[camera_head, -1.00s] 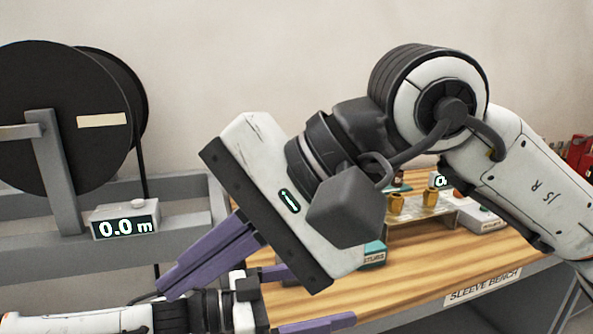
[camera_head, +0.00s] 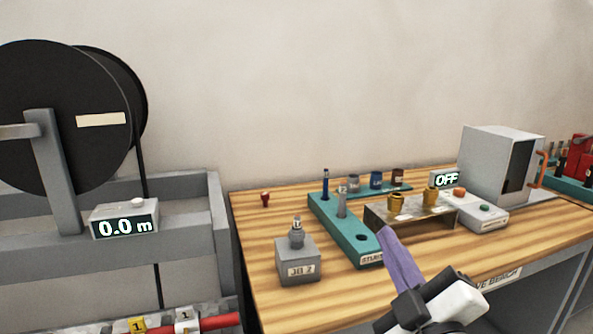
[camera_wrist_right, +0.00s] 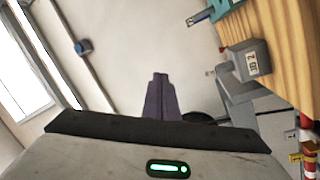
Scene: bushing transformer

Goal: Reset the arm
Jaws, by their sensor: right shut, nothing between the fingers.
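My right gripper (camera_head: 386,236) rises from the bottom of the head view, in front of the sleeve bench. Its purple fingers are together and point up and left, with nothing held. They also show shut in the right wrist view (camera_wrist_right: 160,78), with open floor or wall behind them. Most of my right arm is out of the head view. My left gripper is not in view.
The wooden bench (camera_head: 262,290) carries a grey block (camera_head: 298,262), a teal rack (camera_head: 340,232), a stand with brass cups (camera_head: 408,217), a box marked OFF (camera_head: 482,214) and a grey cabinet (camera_head: 492,165). A cable reel (camera_head: 65,120) and 0.0 m counter (camera_head: 125,222) stand left.

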